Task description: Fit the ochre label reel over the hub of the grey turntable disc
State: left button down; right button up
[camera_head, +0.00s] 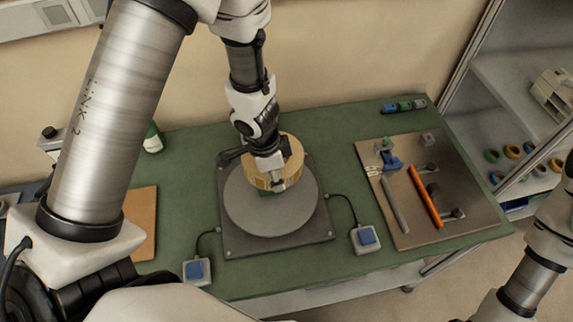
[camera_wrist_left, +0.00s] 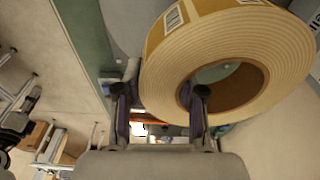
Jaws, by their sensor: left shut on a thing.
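The ochre label reel (camera_head: 289,150) is a thick ring with printed labels on its outer side. It is over the far part of the grey turntable disc (camera_head: 285,215). My left gripper (camera_head: 275,178) is shut on the reel's wall. In the left wrist view the reel (camera_wrist_left: 215,58) shows its open hole, with one finger of the left gripper (camera_wrist_left: 160,105) at the hole and the other outside the wall. The hub is hidden behind reel and gripper; I cannot tell how high the reel is above the disc. My right gripper is out of view.
The disc sits on a dark square base (camera_head: 240,243) on the green table (camera_head: 200,140). Two blue-button boxes (camera_head: 366,238) (camera_head: 196,270) are wired beside it. A tool board (camera_head: 440,205) lies right, a brown board (camera_head: 140,220) left. A green bottle (camera_head: 152,140) stands at back left.

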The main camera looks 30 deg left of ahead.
pick_arm(q)
jog(key=b, duration=0.5)
send_over(276, 209)
jog(key=s, duration=0.2)
jog(key=f, duration=0.5)
jog(key=shift+w+a, duration=0.2)
jog(key=shift+a, duration=0.05)
jog(key=f+b, duration=0.1)
jog(key=w+f+b, duration=0.1)
jog(key=f, duration=0.1)
jog(key=f+b, duration=0.1)
jog(key=shift+w+f, duration=0.2)
jog(key=shift+w, duration=0.1)
jog(key=shift+w+f, duration=0.15)
jog(key=shift+r, duration=0.3)
jog(key=shift+s+r, duration=0.1)
jog(key=shift+s, duration=0.35)
jog(key=shift+f, duration=0.2)
jog(key=c, duration=1.1)
grip_release()
jog(key=shift+f, duration=0.15)
jog(key=shift+o, duration=0.6)
jog(key=shift+w, duration=0.25)
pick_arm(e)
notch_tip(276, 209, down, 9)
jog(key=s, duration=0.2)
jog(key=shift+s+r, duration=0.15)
pick_arm(q)
jog(key=shift+s, duration=0.15)
